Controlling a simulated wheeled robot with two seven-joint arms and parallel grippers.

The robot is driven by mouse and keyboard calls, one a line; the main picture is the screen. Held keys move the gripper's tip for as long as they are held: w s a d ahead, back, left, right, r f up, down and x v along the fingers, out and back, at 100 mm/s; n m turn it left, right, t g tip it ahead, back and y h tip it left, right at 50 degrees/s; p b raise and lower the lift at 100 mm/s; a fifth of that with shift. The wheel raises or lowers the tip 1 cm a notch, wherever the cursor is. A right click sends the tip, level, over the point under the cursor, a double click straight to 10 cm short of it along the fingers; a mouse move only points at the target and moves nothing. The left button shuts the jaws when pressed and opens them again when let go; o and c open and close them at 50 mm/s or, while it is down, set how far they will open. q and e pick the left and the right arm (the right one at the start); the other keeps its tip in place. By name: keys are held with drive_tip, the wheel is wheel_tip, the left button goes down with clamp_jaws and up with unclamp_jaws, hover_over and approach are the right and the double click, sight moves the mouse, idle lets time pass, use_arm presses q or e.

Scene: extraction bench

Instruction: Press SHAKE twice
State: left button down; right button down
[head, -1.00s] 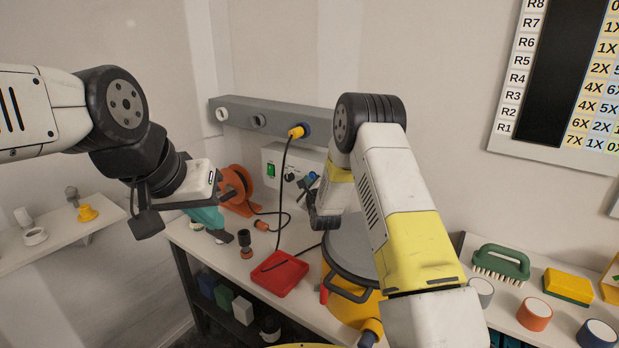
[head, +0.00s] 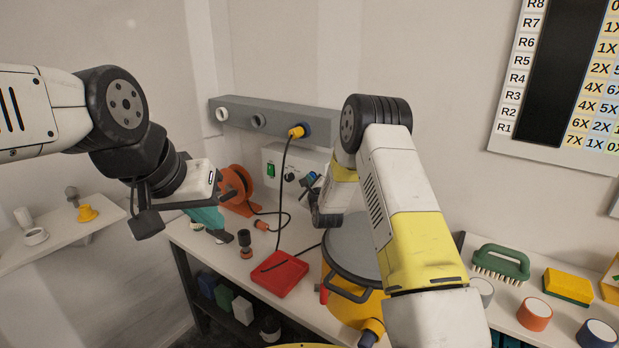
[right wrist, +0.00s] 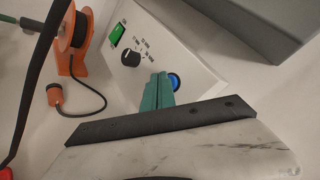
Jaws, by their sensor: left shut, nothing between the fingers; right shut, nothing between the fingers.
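A light grey control box (head: 271,155) stands at the back of the bench against the wall. It has a green switch (right wrist: 117,34), a black knob (right wrist: 131,57) and a round blue button (right wrist: 175,82); any SHAKE lettering is too small to read. My right gripper (right wrist: 159,77) has its teal fingers shut and empty. Its tips are at the blue button and partly cover it in the right wrist view. I cannot tell whether they touch it. My left gripper (head: 221,235) is shut and empty over the left part of the bench.
An orange cable reel (head: 235,190) stands left of the box. A black cable runs from the grey socket rail (head: 262,117) to a red case (head: 279,274). A yellow canister with a grey lid (head: 352,250) stands below my right arm. A brush and sponge lie at right.

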drive_tip(key=shift+w+d, duration=0.1)
idle(0.5)
drive_tip(key=shift+s+a, duration=0.45)
drive_tip(key=shift+s, duration=0.2)
drive_tip(key=shift+s+a, duration=0.75)
drive_tip(key=shift+s, duration=0.3)
drive_tip(key=shift+s+a, duration=0.75)
drive_tip(key=shift+s, duration=0.25)
